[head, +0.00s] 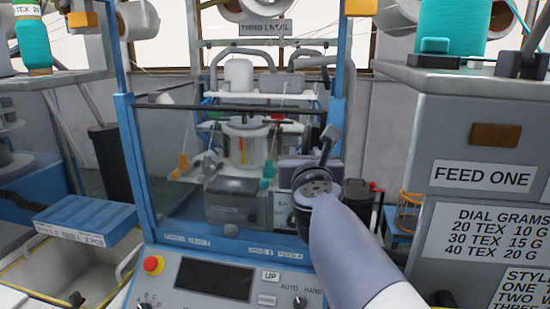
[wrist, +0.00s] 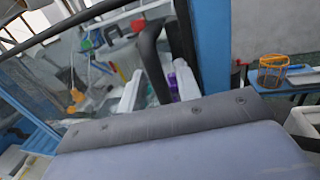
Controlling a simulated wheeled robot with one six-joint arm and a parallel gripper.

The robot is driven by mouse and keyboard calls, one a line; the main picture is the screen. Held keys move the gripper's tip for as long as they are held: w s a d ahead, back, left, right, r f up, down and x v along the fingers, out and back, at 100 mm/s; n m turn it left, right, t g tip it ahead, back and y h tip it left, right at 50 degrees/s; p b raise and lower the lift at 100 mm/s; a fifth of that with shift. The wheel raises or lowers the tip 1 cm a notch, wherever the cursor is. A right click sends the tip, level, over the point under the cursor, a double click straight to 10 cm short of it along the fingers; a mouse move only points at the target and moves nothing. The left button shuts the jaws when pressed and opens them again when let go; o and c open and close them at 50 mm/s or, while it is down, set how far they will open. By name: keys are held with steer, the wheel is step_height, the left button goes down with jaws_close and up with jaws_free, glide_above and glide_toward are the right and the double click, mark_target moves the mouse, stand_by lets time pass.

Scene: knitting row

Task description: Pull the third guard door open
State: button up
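The third guard door (head: 175,150) is a clear panel in a blue frame, with a dark bar along its top. It stands across the machine front under a sign starting "THIRD" (head: 265,28) and looks shut. A black handle (head: 329,142) rises at the door's right side; it also shows in the wrist view (wrist: 153,55) as a bent bar. My gripper (wrist: 160,72) has its two pale fingers apart, one on each side of a handle bar. A gap shows by the right finger; whether the left one touches is unclear. In the head view my arm hides the fingers.
Below the door is a control panel (head: 215,277) with a red button. A grey cabinet labelled "FEED ONE" (head: 482,177) stands close on the right. A blue box (head: 85,222) sits at left. An orange wire basket (wrist: 272,70) stands on a blue stand at right.

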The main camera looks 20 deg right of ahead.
steer(key=shift+c, duration=0.2)
jaws_close()
stand_by(0.4)
